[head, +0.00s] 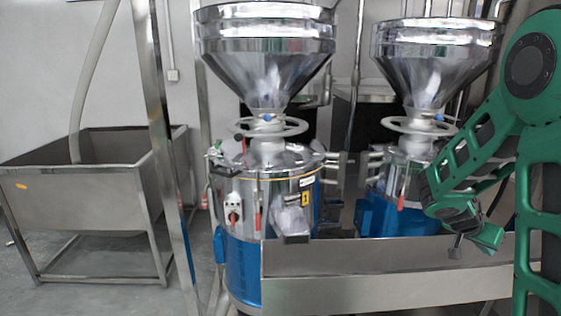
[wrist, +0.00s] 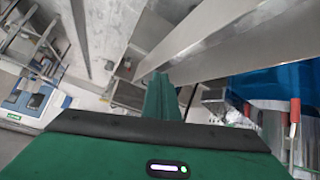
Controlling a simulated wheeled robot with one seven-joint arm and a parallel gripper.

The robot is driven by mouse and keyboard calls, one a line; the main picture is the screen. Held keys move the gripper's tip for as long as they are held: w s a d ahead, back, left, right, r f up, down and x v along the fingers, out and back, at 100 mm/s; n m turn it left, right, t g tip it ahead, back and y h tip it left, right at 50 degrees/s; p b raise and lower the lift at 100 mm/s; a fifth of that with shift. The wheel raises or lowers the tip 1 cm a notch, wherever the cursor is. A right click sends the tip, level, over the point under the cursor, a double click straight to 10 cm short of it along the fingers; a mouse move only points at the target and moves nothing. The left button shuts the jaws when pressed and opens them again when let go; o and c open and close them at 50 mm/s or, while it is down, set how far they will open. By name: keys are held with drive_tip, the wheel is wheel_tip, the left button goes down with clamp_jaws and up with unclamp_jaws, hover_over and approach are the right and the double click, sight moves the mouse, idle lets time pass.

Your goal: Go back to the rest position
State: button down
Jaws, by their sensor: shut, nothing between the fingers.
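My green arm reaches in from the right in the head view. My gripper (head: 462,248) hangs low at the right, in front of the right-hand grinder (head: 405,212) and close to the rim of the steel trough (head: 385,290). In the wrist view my gripper (wrist: 160,85) shows as green fingers closed together, with nothing between them. I cannot tell from these views whether it touches the trough.
The left grinder (head: 270,190) has a steel hopper (head: 265,50) and a blue base. A steel sink (head: 85,200) stands at the left on open grey floor. A steel post (head: 158,130) rises between them. Red-handled levers (wrist: 295,112) show in the wrist view.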

drive_tip(key=s+a+r+n+g+y, duration=0.1)
drive_tip(key=s+a+n+y, duration=0.1)
drive_tip(key=s+a, duration=0.4)
drive_tip(key=s+a+r+n+y, duration=0.1)
drive_tip(key=s+a+y, duration=0.3)
drive_tip(key=s, duration=0.8)
drive_tip(key=s+a+r+n+g+y, duration=0.1)
drive_tip(key=s+a+r+n+y, duration=0.1)
drive_tip(key=s+a, duration=0.6)
drive_tip(key=shift+s+n+g+y, duration=0.3)
drive_tip(key=shift+s+n+y, duration=0.3)
drive_tip(key=shift+s+y, duration=0.15)
drive_tip(key=shift+w+f, duration=0.3)
drive_tip(key=shift+w, duration=0.4)
